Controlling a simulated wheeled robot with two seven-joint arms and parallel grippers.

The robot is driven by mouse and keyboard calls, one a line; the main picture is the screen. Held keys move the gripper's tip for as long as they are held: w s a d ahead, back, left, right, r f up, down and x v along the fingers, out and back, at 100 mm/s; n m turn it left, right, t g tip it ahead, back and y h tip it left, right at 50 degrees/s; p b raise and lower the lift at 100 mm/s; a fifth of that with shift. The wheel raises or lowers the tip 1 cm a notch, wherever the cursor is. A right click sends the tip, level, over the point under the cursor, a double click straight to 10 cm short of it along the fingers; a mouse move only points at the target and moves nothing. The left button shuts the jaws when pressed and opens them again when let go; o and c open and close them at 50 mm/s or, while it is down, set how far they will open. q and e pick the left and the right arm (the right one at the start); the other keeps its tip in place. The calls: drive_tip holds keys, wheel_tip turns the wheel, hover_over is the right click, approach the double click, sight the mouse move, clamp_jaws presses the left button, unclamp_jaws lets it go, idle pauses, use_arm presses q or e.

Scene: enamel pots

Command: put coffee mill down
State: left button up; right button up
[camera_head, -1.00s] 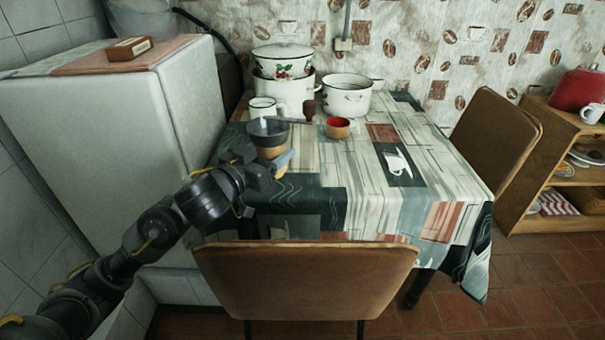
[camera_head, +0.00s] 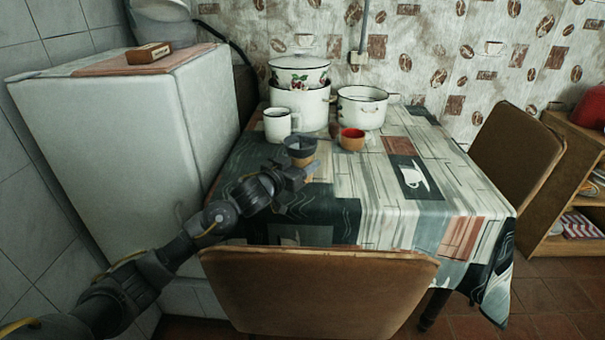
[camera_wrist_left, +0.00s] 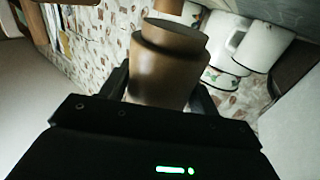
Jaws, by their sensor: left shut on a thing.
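The coffee mill (camera_head: 301,148) has a grey bowl-like top and a brown body. It stands out at the left front of the pots in the head view. My left gripper (camera_head: 303,173) is shut on its brown body. In the left wrist view the brown round body (camera_wrist_left: 165,70) sits between the two dark fingers. The mill looks upright over the table (camera_head: 380,215). I cannot tell whether its base touches the cloth. My right gripper is not in view.
A white mug (camera_head: 278,125) stands just behind the mill. A red-lined brown cup (camera_head: 352,139) is to its right. A lidded floral pot (camera_head: 299,72) and a white pot (camera_head: 362,107) stand behind. A chair (camera_head: 320,300) is in front. The table's right side is clear.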

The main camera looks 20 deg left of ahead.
use_arm(q)
drive_tip(key=shift+w+f, duration=0.25)
drive_tip(key=shift+f+b, duration=0.4)
drive_tip(key=shift+f, duration=1.1)
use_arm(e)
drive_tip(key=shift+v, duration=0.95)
use_arm(q)
drive_tip(key=shift+f, duration=0.1)
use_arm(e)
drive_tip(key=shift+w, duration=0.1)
use_arm(q)
drive_tip(key=o, duration=1.1)
drive_tip(key=shift+f, duration=0.1)
drive_tip(key=o, duration=0.3)
drive_tip(key=shift+o, duration=0.2)
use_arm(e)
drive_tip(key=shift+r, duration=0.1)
